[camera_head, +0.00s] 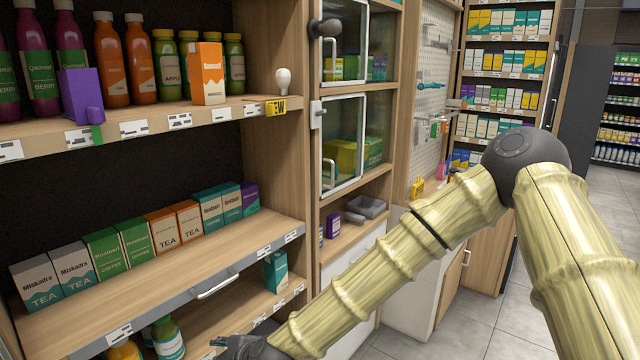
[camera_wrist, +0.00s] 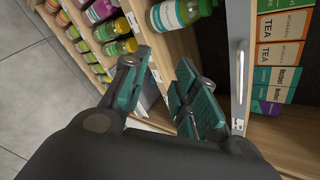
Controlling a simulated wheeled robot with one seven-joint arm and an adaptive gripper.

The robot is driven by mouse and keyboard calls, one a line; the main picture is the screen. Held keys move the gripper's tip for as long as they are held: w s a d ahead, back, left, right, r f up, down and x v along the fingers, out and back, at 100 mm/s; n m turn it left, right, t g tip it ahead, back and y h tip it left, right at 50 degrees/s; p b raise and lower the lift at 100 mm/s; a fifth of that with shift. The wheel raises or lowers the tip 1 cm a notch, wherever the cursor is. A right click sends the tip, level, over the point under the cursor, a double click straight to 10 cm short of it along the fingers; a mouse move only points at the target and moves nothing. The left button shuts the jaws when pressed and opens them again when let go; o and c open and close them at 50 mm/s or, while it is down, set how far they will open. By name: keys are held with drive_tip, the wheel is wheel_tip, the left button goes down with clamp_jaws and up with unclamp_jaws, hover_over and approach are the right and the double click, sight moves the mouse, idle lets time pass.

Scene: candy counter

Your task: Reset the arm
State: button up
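My arm reaches down and left across the camera_head view. My gripper (camera_head: 238,345) is only partly in view there, at the bottom edge, in front of the lower shelf. In the camera_wrist view my gripper (camera_wrist: 162,90) shows two dark fingers with teal pads, spread apart. I see nothing held between them. The fingers are close to the shelf front, between a white handle (camera_wrist: 239,85) and a bottle with a green cap (camera_wrist: 178,14). Whether they touch the shelf I cannot tell.
The shelf handle (camera_head: 217,286) is near my gripper. A teal box (camera_head: 276,270) stands on the lower shelf (camera_head: 222,325). A row of tea and coffee boxes (camera_head: 134,241) is above. A purple item (camera_head: 82,97) stands at the upper shelf edge. Glass doors (camera_head: 343,142) and open floor (camera_head: 484,328) are rightward.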

drive_tip(key=s+d+f+n+g+h, duration=0.1)
drive_tip(key=s+d+f+n, duration=0.2)
drive_tip(key=s+d+f, duration=0.35)
drive_tip(key=s+d+f+n+g+h, duration=0.1)
drive_tip(key=s+d+f+n+h, duration=0.15)
drive_tip(key=d+f, duration=0.6)
drive_tip(key=s+d+f+n+g+h, duration=0.15)
drive_tip(key=s+d+f, duration=0.35)
drive_tip(key=f, duration=0.5)
drive_tip(key=s+d+f+n+g+h, duration=0.1)
drive_tip(key=s+d+f+n, duration=0.2)
drive_tip(key=s+d, duration=0.6)
drive_tip(key=s+d+f+n+g+h, duration=0.2)
drive_tip(key=s+d+f+n, duration=0.2)
drive_tip(key=s+d, duration=0.5)
drive_tip(key=d+n, duration=0.1)
drive_tip(key=d, duration=0.4)
drive_tip(key=shift+d+f+b, duration=0.3)
drive_tip(key=shift+d, duration=0.05)
